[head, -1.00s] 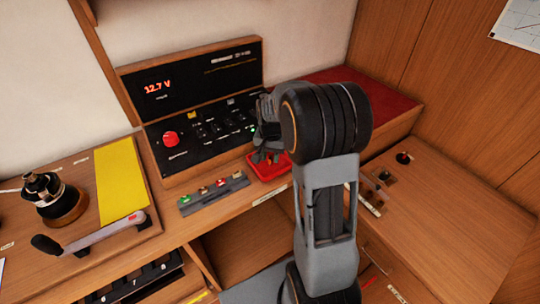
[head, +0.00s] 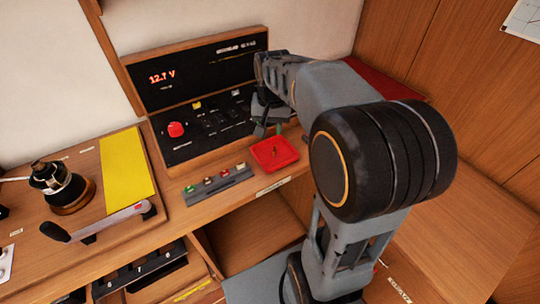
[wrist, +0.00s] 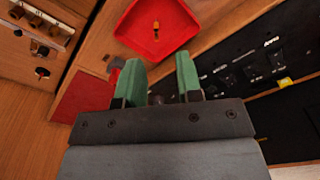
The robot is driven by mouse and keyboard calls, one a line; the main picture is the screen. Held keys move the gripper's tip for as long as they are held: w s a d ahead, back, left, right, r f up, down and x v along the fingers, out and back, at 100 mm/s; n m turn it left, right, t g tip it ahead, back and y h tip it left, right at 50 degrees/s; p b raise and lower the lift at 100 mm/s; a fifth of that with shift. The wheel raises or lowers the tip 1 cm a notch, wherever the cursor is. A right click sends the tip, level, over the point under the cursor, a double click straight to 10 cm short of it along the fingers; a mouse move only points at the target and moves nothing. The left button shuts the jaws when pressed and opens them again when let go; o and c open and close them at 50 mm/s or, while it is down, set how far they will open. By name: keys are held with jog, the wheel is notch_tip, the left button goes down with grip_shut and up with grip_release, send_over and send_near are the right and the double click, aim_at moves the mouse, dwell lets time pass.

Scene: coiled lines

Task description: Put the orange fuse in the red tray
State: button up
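The red tray (head: 262,163) sits on the wooden counter in front of the black switch panel. A small orange fuse (wrist: 156,28) lies in the tray (wrist: 134,30) in the wrist view; in the head view it shows only as a small dark shape (head: 277,152). My gripper (wrist: 160,78) has its green fingers apart with nothing between them. In the head view my gripper (head: 262,112) is above and behind the tray, near the panel, clear of the fuse. My wrist partly hides its fingers there.
A grey fuse rack (head: 219,187) with several coloured fuses stands left of the tray. The switch panel (head: 200,125) with a red knob rises behind. A yellow sheet (head: 125,165) and a lever (head: 100,221) lie further left. An open shelf gap is below the counter.

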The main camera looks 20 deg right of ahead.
jog(key=s+a+f+n+t, duration=0.1)
jog(key=s+a+n, duration=0.2)
jog(key=s, duration=0.3)
jog(key=s+a+f+n+t, duration=0.1)
jog(key=s+a+f+n, duration=0.1)
jog(key=s, duration=0.4)
jog(key=shift+s+a+n+t, duration=0.3)
jog(key=shift+a+n+t, duration=0.15)
jog(key=shift+a, duration=0.4)
